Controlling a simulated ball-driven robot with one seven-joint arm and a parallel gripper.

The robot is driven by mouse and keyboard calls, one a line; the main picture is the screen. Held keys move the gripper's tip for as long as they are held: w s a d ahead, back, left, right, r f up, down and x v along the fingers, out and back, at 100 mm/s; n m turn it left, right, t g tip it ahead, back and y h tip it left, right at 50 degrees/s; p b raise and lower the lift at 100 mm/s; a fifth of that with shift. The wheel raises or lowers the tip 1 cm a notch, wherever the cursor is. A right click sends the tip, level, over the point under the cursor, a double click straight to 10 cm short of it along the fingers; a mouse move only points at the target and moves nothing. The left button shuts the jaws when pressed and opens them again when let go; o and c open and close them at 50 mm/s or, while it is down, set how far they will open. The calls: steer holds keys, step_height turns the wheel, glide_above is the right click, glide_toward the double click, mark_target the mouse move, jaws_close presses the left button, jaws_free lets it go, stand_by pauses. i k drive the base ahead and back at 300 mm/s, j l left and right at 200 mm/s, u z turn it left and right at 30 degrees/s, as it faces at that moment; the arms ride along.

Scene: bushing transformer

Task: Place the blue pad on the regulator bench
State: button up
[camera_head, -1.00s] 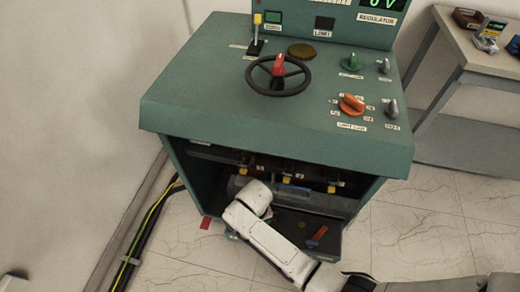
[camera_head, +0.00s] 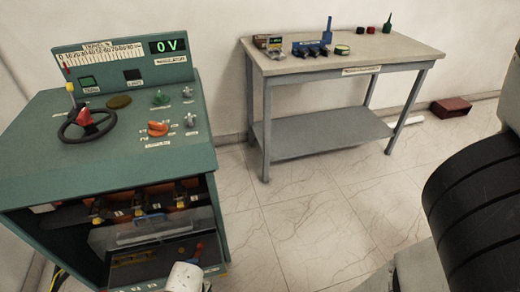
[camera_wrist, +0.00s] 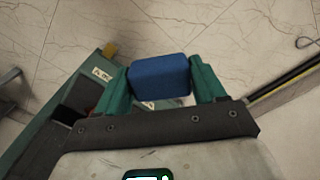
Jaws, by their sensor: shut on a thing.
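The blue pad (camera_wrist: 160,77) is a blue block in the wrist view, gripped between the two green fingers of my gripper (camera_wrist: 162,80). My gripper is shut on it and holds it above the tiled floor. The gripper and pad do not show in the head view; only a piece of my white arm shows at the bottom. A grey workbench (camera_head: 350,52) stands at the right against the wall, with a label on its front edge too small to read. A green console (camera_head: 180,150) with a display and a REGULATOR label stands at the left.
A red box (camera_head: 451,107) lies on the floor at right. Tiled floor is open between console and workbench.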

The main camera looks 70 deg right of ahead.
mark_target(384, 46)
steer(key=k+z, duration=0.1)
steer(key=z, duration=0.3)
steer(key=k+l+z, duration=0.1)
steer(key=z, duration=0.3)
steer(key=l+z, duration=0.15)
steer(key=z, duration=0.2)
steer(key=i+l, duration=0.15)
steer(key=l, duration=0.25)
steer(key=i+l, duration=0.2)
steer(key=l, duration=0.15)
steer(key=i+l+z, duration=0.1)
steer(key=l, duration=0.3)
steer(key=i+l, duration=0.25)
steer(key=i+l+z, duration=0.1)
steer(key=l, duration=0.4)
steer(key=i, duration=0.05)
